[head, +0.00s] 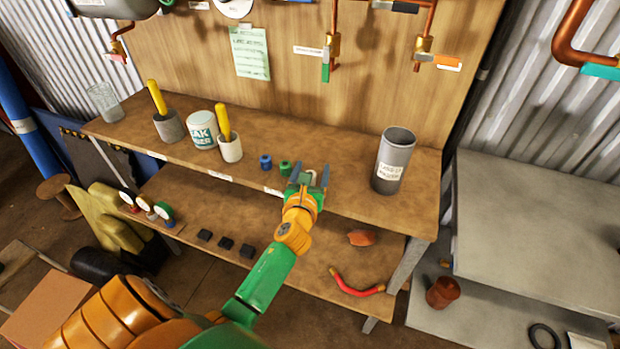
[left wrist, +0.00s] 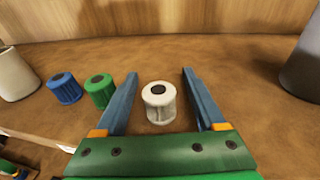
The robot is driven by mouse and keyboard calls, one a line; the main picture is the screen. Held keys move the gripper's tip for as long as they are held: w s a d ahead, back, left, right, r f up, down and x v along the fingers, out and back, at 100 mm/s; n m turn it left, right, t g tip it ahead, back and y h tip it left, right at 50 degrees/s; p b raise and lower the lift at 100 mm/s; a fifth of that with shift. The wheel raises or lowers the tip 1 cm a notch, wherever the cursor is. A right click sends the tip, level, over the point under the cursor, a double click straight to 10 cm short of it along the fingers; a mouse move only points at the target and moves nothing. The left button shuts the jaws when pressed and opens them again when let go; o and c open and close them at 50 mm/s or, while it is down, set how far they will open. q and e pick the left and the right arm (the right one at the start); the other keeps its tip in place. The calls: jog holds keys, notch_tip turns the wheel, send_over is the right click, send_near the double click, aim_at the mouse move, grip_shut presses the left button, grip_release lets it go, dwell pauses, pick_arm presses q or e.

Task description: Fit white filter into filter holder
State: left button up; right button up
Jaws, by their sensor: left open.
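The white filter (left wrist: 159,103) is a small ribbed cylinder with a dark hole in its top. In the left wrist view it stands upright on the bench between the two blue fingers of my left gripper (left wrist: 160,74), with a gap on each side. In the head view my left gripper (head: 310,174) is open over the bench's front part and mostly hides the filter. The filter holder appears to be the grey open-topped cylinder (head: 391,165) with a white label, standing to the right of the gripper. My right gripper is not in view.
A blue filter (head: 265,162) and a green filter (head: 284,168) stand just left of the gripper; the green one is close to a finger. Cups with yellow handles (head: 229,148) and a white tub (head: 202,130) stand farther left. A lower shelf (head: 200,215) holds gauges and small parts.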

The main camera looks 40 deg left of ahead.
pick_arm(q)
jog(key=shift+w+a, duration=0.1)
jog(key=shift+w, duration=0.1)
jog(key=shift+s, duration=0.1)
grip_shut()
